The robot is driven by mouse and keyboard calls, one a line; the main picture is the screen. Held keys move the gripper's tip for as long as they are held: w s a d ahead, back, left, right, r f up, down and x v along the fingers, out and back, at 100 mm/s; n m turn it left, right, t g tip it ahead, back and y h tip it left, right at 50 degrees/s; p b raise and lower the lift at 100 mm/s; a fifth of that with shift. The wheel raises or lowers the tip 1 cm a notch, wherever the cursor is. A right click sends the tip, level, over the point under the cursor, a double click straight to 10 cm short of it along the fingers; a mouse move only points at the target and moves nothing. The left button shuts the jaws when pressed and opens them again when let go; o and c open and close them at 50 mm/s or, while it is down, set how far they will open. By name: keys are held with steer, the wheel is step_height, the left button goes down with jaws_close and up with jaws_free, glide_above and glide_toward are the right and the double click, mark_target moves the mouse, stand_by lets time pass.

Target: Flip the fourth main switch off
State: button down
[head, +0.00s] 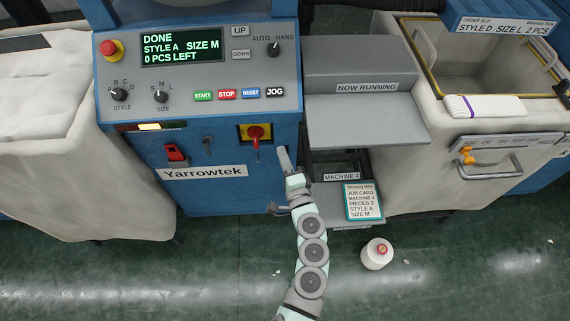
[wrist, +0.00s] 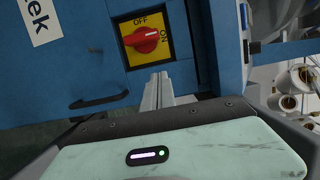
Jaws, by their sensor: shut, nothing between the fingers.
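The main switch (head: 256,133) is a red rotary knob on a yellow plate (wrist: 130,56), on the blue front of the machine marked Yarrowtek. A label beside the machine reads MACHINE 4 (head: 341,177). In the wrist view the red knob (wrist: 147,39) lies nearly crosswise, one end towards ON at the right; OFF is printed above it. My gripper (head: 284,155) is at the right of the machine's front, below and right of the knob. In the wrist view its fingers (wrist: 159,80) are together and empty, below the yellow plate and apart from the knob.
The sloped panel's screen (head: 180,47) reads DONE, 0 PCS LEFT. A red rocker switch (head: 175,152) and a small key-like part (head: 208,144) sit left of the knob. A grey chute (head: 360,118), a job card (head: 363,201) and a yarn cone (head: 377,253) are at the right.

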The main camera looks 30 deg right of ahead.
mark_target(256, 137)
steer(key=w+a, duration=0.2)
steer(key=w, duration=0.4)
steer(key=shift+w+a+b, duration=0.15)
steer(key=shift+a+b, duration=0.15)
steer(key=shift+b, duration=0.05)
